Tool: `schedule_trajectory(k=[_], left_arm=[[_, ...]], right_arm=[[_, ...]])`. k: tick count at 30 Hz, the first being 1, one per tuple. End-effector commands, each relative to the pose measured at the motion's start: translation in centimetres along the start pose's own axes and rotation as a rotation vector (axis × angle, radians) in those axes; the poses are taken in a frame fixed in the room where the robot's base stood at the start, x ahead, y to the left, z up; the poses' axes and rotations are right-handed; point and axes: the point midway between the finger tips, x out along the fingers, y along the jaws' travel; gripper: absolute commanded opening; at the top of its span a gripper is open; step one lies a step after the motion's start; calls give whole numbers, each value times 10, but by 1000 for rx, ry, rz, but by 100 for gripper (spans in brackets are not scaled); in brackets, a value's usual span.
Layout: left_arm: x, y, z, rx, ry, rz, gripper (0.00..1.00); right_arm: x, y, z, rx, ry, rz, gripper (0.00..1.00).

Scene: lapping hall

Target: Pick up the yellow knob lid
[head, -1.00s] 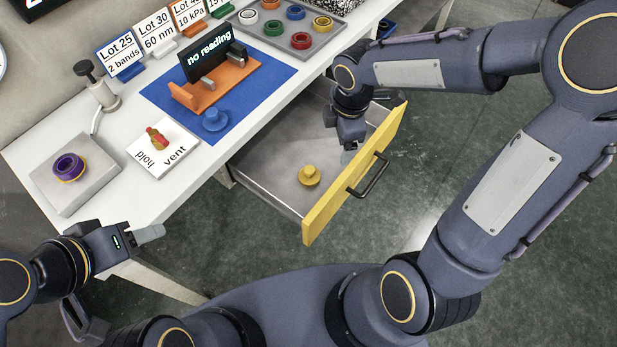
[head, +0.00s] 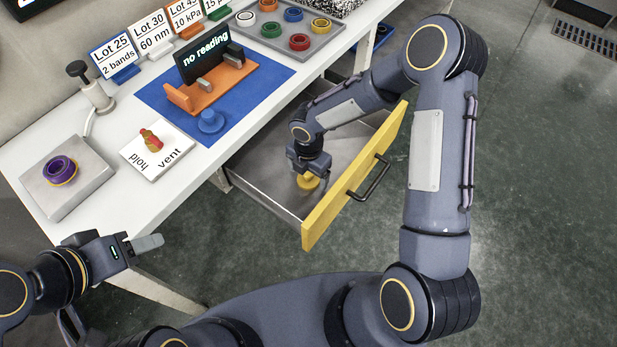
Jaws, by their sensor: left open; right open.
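The yellow knob lid (head: 308,182) lies on the floor of the open drawer (head: 262,186), behind its yellow front (head: 350,186). My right gripper (head: 309,176) reaches down into the drawer right over the lid, its open fingers at the knob. The gripper hides the top of the lid, and I cannot tell whether the fingers touch it. My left gripper (head: 150,246) is open and empty, off the front edge of the table at the lower left, far from the lid.
A grey tray (head: 272,36) of coloured rings is at the back. A metal block (head: 83,187) with a purple ring stands left. The drawer walls surround my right gripper.

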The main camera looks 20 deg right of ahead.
Motion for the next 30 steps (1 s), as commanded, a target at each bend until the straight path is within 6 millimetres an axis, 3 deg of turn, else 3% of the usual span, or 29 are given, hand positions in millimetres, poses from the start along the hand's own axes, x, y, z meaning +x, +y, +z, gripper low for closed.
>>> schedule_trajectory(k=[9, 22, 30], left_arm=[[1, 0, 0, 0, 0, 0, 50], [1, 0, 0, 0, 0, 0, 50], [0, 0, 0, 0, 0, 0, 50]], right_arm=[[7, 0, 0, 1, -1, 0, 84], [6, 0, 0, 1, -1, 0, 27], [3, 1, 0, 1, -2, 2, 26]])
